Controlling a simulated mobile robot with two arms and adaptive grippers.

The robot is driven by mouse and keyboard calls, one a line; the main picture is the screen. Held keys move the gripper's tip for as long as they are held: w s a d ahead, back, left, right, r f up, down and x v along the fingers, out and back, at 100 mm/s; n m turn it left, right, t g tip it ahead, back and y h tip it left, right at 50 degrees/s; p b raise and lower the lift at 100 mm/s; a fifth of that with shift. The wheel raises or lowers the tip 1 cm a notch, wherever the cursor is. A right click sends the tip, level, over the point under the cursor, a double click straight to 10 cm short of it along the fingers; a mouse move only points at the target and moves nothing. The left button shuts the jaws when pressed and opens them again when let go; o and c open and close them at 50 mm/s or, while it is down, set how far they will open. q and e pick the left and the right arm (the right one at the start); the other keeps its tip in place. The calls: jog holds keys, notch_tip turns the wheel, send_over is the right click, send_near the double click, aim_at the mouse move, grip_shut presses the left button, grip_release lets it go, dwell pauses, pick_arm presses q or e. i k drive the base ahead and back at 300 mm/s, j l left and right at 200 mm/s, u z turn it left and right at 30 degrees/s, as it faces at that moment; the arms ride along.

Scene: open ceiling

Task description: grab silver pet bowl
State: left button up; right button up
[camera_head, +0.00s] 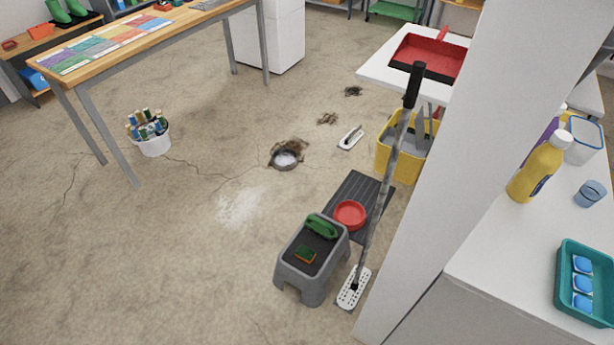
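A small round bowl-like thing (286,160), with a dark grey rim and a pale inside, sits on the concrete floor in the middle of the view. It may be the silver pet bowl, but it is too small to be sure. A ragged brown patch lies around its far side. A red bowl (350,214) sits nearer, on a dark ribbed mat or step. Neither of my grippers is in view.
A grey step stool (312,262) with a green brush and a sponge, a leaning mop (384,182) and a yellow bucket (388,160) stand right of centre. A white pillar (470,170) and counter fill the right. A wooden table (150,38) stands at left.

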aim_at(283, 159)
jog(key=i+j+u, duration=0.4)
jog(key=j, duration=0.4)
jog(key=i+j+u, duration=0.45)
jog(key=i+j, duration=0.15)
jog(key=i+j+u, duration=0.4)
jog(key=i, duration=0.25)
jog(key=i+l+z, duration=0.1)
jog(key=i+z, duration=0.35)
jog(key=i+j+z, duration=0.1)
jog(key=i+z, duration=0.35)
jog(key=i+j+z, duration=0.25)
jog(key=i+z, duration=0.7)
jog(key=i+j+z, duration=0.2)
jog(key=z, duration=0.3)
jog(key=i+j+z, duration=0.35)
jog(key=z, duration=0.15)
jog(key=i+j+z, duration=0.3)
jog(key=j+z, duration=0.2)
jog(key=i+j+z, duration=0.15)
jog(key=j+z, duration=0.35)
